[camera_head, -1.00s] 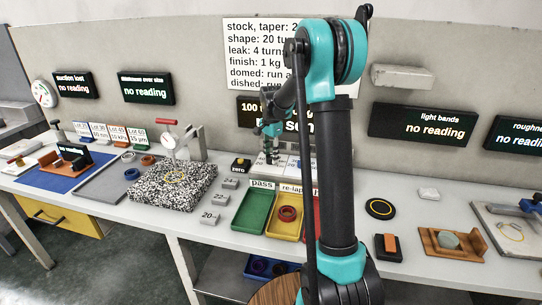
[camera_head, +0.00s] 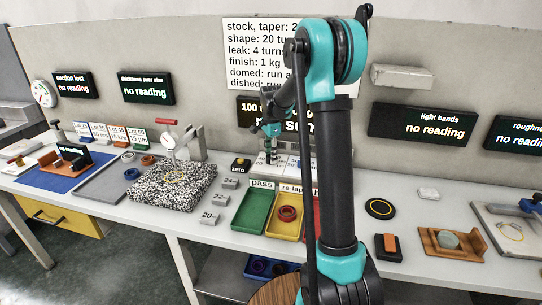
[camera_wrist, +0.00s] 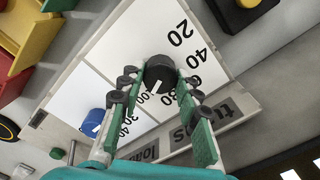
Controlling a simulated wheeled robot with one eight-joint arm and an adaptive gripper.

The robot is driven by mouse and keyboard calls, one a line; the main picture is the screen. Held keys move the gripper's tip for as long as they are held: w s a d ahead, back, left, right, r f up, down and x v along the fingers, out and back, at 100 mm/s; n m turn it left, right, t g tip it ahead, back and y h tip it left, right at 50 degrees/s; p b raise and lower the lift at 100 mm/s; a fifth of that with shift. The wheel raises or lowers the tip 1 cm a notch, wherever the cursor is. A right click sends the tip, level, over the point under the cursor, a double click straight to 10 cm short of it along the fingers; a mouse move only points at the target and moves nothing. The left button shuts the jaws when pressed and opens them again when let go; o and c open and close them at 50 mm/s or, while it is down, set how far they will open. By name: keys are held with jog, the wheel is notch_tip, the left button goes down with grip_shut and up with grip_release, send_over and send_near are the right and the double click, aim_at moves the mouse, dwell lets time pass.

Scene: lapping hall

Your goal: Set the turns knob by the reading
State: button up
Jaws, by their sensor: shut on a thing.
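The black turns knob (camera_wrist: 160,73) shows in the wrist view on a white dial panel (camera_wrist: 130,45) printed with numbers such as 20 and 40. A white pointer line on the knob faces the lower side of the picture. My gripper (camera_wrist: 158,85) has its green fingers on both sides of the knob and is shut on it. In the head view my gripper (camera_head: 270,150) is at the panel, partly behind my arm. A blue knob (camera_wrist: 92,122) with a white mark sits on the same panel. Part of the printed scale is hidden by the fingers.
A sign (camera_head: 262,55) with settings hangs behind, partly covered by my arm. Green (camera_head: 250,212) and yellow (camera_head: 284,224) trays stand in front. Light bands display (camera_head: 422,123) reads no reading.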

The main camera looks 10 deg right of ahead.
jog(key=o, duration=1.2)
jog(key=shift+c, duration=0.2)
jog(key=shift+r, duration=0.1)
notch_tip(320, 180, up, 12)
